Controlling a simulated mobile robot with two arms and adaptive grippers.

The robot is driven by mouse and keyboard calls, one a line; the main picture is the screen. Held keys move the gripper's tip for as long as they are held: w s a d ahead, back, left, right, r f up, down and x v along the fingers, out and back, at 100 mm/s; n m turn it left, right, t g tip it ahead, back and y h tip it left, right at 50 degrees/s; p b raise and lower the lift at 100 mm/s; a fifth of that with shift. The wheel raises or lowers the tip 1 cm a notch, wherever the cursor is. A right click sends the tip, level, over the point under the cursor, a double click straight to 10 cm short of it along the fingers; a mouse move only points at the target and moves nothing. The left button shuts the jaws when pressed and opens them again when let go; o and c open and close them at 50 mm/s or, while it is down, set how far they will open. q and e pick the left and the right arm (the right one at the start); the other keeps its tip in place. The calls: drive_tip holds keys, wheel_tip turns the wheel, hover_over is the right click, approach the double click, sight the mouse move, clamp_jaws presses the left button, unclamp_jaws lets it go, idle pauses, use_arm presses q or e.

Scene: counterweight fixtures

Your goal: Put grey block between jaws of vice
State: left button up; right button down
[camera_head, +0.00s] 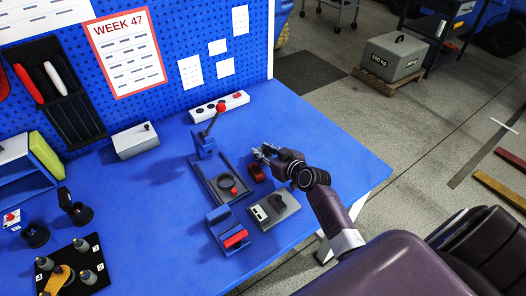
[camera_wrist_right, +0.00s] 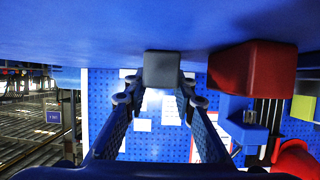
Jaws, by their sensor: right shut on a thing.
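My right gripper (camera_head: 265,153) reaches in from the right over the blue workbench, behind a small dark red block (camera_head: 257,171). In the right wrist view its fingers are shut on the grey block (camera_wrist_right: 162,70), which sits between the fingertips close to the blue bench surface. The grey block is too small to make out clearly in the head view. A blue vice-like fixture (camera_head: 216,217) with a red bar stands nearer the front of the bench, to the left of and below the gripper. The red block also shows beside the grey block in the wrist view (camera_wrist_right: 252,80).
A lever press (camera_head: 204,144) with a red knob and a dark base stands left of the gripper. A grey box (camera_head: 273,210) with a dark knob sits in front. The bench's right side is clear.

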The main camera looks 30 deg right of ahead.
drive_tip(key=shift+f, duration=0.2)
drive_tip(key=c, duration=1.6)
unclamp_jaws()
drive_tip(key=shift+r, duration=0.1)
